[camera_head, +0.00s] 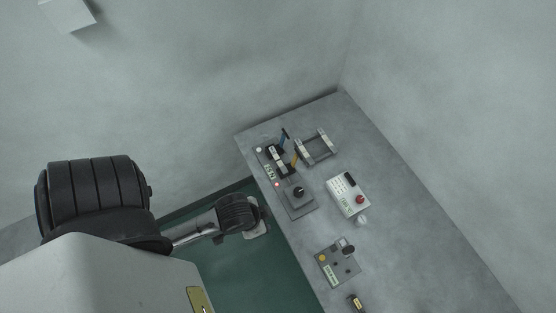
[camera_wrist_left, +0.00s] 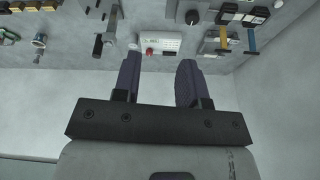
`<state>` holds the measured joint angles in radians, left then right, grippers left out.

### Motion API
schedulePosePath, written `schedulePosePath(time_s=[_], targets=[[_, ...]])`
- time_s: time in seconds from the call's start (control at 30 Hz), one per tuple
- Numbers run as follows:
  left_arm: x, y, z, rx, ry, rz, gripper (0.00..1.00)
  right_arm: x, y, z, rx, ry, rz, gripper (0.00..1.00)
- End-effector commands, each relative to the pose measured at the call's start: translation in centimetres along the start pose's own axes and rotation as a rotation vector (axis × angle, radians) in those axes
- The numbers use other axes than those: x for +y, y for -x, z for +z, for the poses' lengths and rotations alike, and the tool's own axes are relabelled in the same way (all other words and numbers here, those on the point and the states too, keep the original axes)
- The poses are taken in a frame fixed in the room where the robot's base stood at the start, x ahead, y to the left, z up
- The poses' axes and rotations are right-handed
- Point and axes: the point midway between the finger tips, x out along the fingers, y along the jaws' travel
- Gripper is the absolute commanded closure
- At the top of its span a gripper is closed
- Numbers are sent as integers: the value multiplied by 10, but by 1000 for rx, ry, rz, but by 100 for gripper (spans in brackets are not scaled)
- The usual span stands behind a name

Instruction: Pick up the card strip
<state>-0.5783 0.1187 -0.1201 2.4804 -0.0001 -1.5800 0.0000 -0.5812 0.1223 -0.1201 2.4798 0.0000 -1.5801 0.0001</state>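I cannot pick out a card strip for certain in either view; at this size any thin strip on the bench is too small to tell. My left gripper shows in the left wrist view (camera_wrist_left: 158,72), its two dark ribbed fingers standing apart with nothing held between them. In the head view my left arm comes in from the left, and its wrist ends beside the left edge of the grey bench (camera_head: 415,225). The fingers are not clear in that view. My right gripper is in neither view.
The bench holds a fixture with blue and yellow handles (camera_head: 277,156), a two-rail frame (camera_head: 316,147), a black-knobbed plate (camera_head: 296,201), a white panel with a red button (camera_head: 345,192) and a small control box (camera_head: 337,265). Its right side is clear. Walls stand behind.

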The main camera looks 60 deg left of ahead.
Motion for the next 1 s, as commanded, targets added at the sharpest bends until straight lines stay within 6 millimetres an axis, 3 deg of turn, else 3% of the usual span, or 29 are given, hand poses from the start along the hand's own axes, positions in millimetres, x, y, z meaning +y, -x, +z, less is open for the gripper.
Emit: schedulePosePath(time_s=[0.2,0.43,0.57,0.67,0.8,1.0], targets=[[0,0,0,-1,0,0,40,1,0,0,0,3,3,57],[0,-1,1,-2,0,0,40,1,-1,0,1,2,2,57],[-4,-11,-18,50,-2,-9,40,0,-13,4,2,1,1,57],[-14,-22,-52,143,-15,-37,40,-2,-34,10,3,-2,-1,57],[-33,-29,-119,326,-73,-103,40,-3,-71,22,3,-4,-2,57],[-52,-40,-203,504,-200,-215,40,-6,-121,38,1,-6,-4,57]])
